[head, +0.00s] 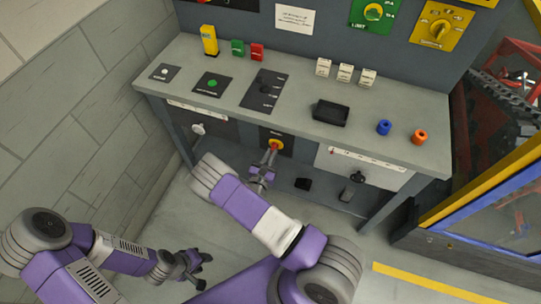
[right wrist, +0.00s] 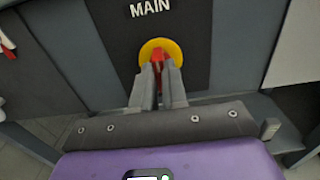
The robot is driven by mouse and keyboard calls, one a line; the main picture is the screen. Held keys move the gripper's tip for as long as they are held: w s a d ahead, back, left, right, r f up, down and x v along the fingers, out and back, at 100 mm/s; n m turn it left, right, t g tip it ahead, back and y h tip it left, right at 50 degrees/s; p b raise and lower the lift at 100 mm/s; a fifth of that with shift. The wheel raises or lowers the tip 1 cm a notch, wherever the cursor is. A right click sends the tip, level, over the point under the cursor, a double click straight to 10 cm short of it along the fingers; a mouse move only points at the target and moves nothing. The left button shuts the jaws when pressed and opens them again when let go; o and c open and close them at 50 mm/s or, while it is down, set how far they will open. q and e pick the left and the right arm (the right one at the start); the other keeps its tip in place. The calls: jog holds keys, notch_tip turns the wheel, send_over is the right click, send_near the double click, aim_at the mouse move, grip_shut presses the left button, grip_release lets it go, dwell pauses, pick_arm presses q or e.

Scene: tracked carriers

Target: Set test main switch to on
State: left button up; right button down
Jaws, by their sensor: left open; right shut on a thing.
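The main switch is a red handle on a yellow disc (right wrist: 176,50), set in a black plate marked MAIN (right wrist: 110,30) in the right wrist view. In the head view the main switch (head: 274,143) is on the front of the bench, below the top. My right gripper (right wrist: 160,75) is shut on the red handle, its two fingers hiding the lower part of it. It also shows in the head view (head: 270,156). The handle looks roughly upright. My left gripper (head: 198,272) is open and empty, low at the lower left, well away from the bench.
A white panel with a black knob (head: 358,177) is right of the main switch. A yellow-edged fence stands at right.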

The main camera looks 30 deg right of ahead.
dwell(0.3)
jog(key=shift+s+d+f+m+p, duration=0.1)
jog(key=shift+m+p, duration=0.1)
jog(key=shift+m, duration=2.75)
jog(key=shift+s+a+f+m+p, duration=0.1)
jog(key=shift+m+p, duration=0.05)
jog(key=shift+m, duration=2.75)
jog(key=shift+d+f+m+p, duration=0.1)
jog(key=shift+m+p, duration=0.1)
jog(key=shift+m, duration=2.75)
jog(key=c, duration=1.2)
grip_release()
jog(key=shift+o, duration=0.2)
jog(key=p+v, duration=0.1)
jog(key=v, duration=0.6)
jog(key=shift+s+a, duration=0.2)
